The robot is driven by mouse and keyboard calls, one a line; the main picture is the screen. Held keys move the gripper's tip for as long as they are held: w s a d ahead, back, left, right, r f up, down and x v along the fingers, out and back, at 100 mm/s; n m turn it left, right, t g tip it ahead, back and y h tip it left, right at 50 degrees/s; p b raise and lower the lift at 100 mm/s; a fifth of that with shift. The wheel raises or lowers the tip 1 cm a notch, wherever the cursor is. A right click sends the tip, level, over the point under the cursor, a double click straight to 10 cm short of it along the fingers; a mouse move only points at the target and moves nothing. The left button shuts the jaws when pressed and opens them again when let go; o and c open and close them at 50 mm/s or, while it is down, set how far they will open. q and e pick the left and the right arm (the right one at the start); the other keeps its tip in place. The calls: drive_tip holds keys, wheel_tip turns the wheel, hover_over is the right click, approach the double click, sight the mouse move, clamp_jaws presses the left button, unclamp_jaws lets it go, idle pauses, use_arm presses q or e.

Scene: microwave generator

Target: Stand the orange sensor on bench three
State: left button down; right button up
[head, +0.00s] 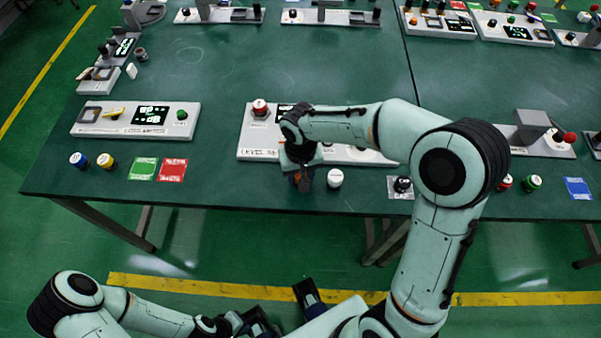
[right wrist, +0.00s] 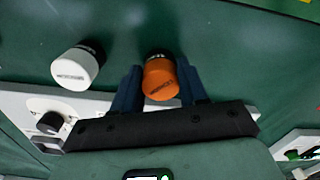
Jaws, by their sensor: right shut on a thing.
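The orange sensor (right wrist: 160,80), a short cylinder with a dark end, is between the two blue fingers of my right gripper (right wrist: 158,88) in the right wrist view. The fingers are shut on it. In the head view my right gripper (head: 304,180) points down at the front edge of the white panel, largely hiding the sensor. My left gripper (head: 283,308) is low in the head view, off the table, with its dark fingers spread and nothing visible between them. I cannot read which place is bench three.
A white cylinder (head: 335,178) stands close right of my right gripper. The front middle panel (head: 258,140) is partly hidden by my arm. Blue (head: 79,159) and yellow (head: 105,161) cylinders, with green (head: 143,168) and red (head: 172,170) cards, are at the front left.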

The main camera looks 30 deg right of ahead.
drive_tip(key=shift+f, duration=0.15)
drive_tip(key=o, duration=1.1)
drive_tip(key=shift+r, duration=0.3)
wheel_tip(320, 180, up, 12)
drive_tip(key=shift+f+p, duration=0.1)
drive_tip(key=shift+p, duration=0.75)
drive_tip(key=shift+f, duration=0.1)
